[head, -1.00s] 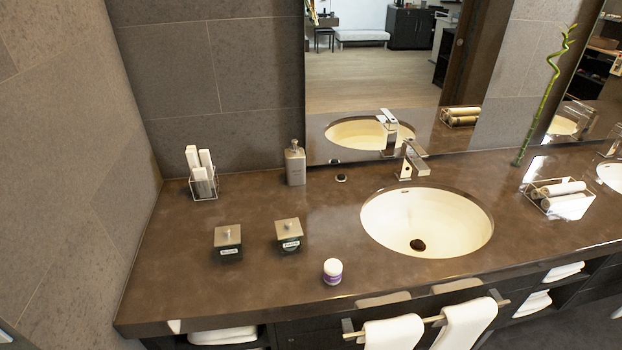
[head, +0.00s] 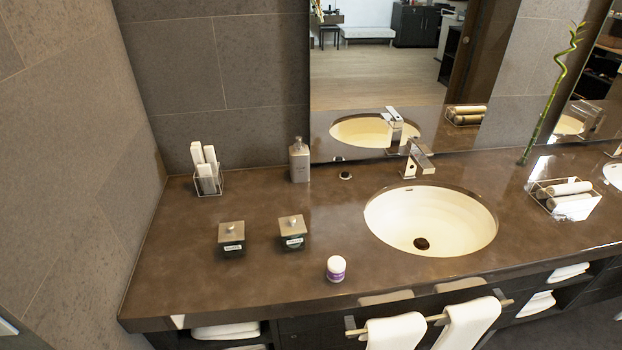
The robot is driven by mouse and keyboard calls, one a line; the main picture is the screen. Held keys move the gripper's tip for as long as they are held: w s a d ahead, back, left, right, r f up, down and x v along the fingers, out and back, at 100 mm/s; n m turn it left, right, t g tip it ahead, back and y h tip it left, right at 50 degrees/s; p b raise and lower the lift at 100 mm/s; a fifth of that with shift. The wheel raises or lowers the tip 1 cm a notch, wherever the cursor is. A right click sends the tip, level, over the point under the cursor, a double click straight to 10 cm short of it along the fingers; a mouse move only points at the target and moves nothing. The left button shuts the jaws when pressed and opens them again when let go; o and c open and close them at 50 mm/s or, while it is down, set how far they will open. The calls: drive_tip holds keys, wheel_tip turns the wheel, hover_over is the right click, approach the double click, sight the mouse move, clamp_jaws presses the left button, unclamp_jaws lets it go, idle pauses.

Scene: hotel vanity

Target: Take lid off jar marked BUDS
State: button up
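Two small dark square jars with metallic square lids and round knobs stand on the brown counter, left of the sink. One is the left jar (head: 231,239) and the other is the right jar (head: 292,232). Each has a white label on its front, but the lettering is too small to read, so I cannot tell which is marked BUDS. Both lids sit on their jars. My gripper is not in view.
A small white and purple container (head: 336,269) stands near the counter's front edge. A soap bottle (head: 299,160) and a wire holder with white rolls (head: 207,172) stand at the back. The sink (head: 430,222) is right. Counter around the jars is clear.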

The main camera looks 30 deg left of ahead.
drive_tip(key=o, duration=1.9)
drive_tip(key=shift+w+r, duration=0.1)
